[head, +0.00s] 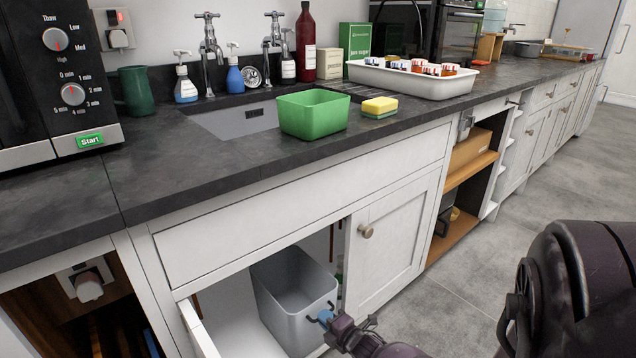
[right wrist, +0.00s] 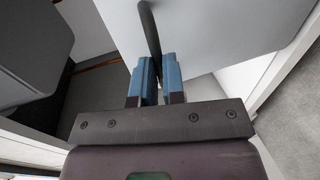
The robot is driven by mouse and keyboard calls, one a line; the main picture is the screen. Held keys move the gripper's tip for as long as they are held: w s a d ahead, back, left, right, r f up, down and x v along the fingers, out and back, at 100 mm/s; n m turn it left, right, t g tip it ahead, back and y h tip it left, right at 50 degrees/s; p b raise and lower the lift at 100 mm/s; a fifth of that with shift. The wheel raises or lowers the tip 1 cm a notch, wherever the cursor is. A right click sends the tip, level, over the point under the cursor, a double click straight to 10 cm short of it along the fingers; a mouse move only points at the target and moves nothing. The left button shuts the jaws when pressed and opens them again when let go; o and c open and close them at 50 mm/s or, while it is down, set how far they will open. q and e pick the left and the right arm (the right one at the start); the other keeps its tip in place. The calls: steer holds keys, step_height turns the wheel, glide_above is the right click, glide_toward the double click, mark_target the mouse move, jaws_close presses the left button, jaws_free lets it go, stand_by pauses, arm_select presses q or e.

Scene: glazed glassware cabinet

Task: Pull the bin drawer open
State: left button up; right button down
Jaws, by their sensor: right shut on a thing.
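The bin drawer (head: 290,290) is a grey, open-topped bin standing low in the open cupboard under the sink. A dark bar handle is on its front. My right gripper (head: 325,319) reaches in from the lower right and is shut on this handle. In the right wrist view the two blue fingers (right wrist: 157,82) close around the dark handle (right wrist: 150,28), with the grey bin front (right wrist: 215,38) behind it. The bin's inside looks empty as far as I can see. The left gripper does not show.
The cupboard's left door (head: 197,330) stands open. The right door (head: 392,235), with a round knob, is shut beside the bin. The worktop above holds a green tub (head: 313,114), a sponge (head: 380,107) and a white tray (head: 412,82). The grey floor (head: 470,275) ahead is clear.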

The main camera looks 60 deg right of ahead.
arm_select(q)
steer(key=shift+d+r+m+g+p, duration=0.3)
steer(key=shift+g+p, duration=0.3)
steer(key=shift+p, duration=0.6)
arm_select(e)
steer(key=f+v, duration=0.2)
steer(key=v, duration=0.9)
steer(key=s+f+v, duration=0.1)
steer(key=f+v, duration=0.1)
steer(key=v, duration=0.9)
steer(key=shift+s+f, duration=0.15)
steer(key=shift+f, duration=0.15)
steer(key=shift+a, duration=0.15)
steer(key=c, duration=1.2)
jaws_free()
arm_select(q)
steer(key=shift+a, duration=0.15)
arm_select(e)
steer(key=shift+s, duration=0.15)
